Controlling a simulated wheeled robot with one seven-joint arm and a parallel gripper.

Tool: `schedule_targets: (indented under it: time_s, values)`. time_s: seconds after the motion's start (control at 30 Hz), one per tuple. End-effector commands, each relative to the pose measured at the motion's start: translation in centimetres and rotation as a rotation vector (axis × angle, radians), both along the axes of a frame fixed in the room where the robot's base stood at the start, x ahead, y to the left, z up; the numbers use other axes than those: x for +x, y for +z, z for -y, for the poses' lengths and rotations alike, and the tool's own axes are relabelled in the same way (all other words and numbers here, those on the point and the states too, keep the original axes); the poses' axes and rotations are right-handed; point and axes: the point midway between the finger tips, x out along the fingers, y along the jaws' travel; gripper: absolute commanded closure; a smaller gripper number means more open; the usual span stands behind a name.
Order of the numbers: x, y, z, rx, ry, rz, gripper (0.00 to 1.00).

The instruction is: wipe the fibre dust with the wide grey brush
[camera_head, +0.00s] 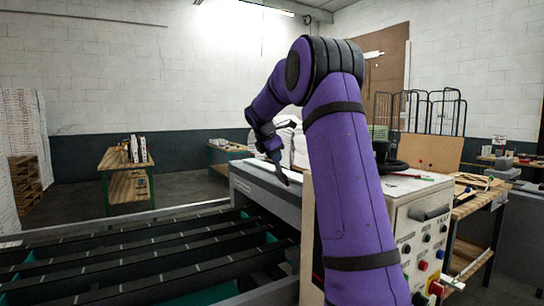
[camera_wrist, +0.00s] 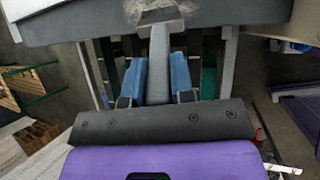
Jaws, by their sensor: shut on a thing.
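My gripper (camera_wrist: 159,62) shows in the wrist view with two blue fingers shut on the grey handle of the wide grey brush (camera_wrist: 158,78). The brush points away from the palm, and its broader head (camera_wrist: 160,19) lies over the edge of a dark grey surface (camera_wrist: 235,11). A pale, wispy patch of fibre dust (camera_wrist: 147,6) shows right at the brush head, cut by the top of the picture. I cannot tell whether the bristles touch it. In the head view my gripper (camera_head: 272,150) reaches down over the grey machine top (camera_head: 250,172); the dust is not discernible there.
A slatted conveyor bed (camera_head: 130,265) runs along the front left of the machine. A control box (camera_head: 425,240) with buttons and a dark handle stands at right, beside a cluttered bench (camera_head: 478,200). A wooden table (camera_head: 126,160) with upright boxes stands behind left.

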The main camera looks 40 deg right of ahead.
Motion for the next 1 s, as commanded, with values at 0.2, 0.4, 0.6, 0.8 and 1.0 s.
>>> schedule_targets:
  time_s: [0.2,0.4,0.6,0.8,1.0]
  values:
    - [-1.7,0.0,-0.4,0.0,0.0,-0.001,1.0]
    - [-2.3,-0.1,-0.6,0.0,0.0,0.0,1.0]
    - [-2.9,-0.1,-0.7,0.0,0.0,0.0,1.0]
    - [-4.4,-0.1,-1.1,0.0,-0.001,0.0,1.0]
    - [-5.6,-0.2,-1.3,0.001,0.0,-0.001,1.0]
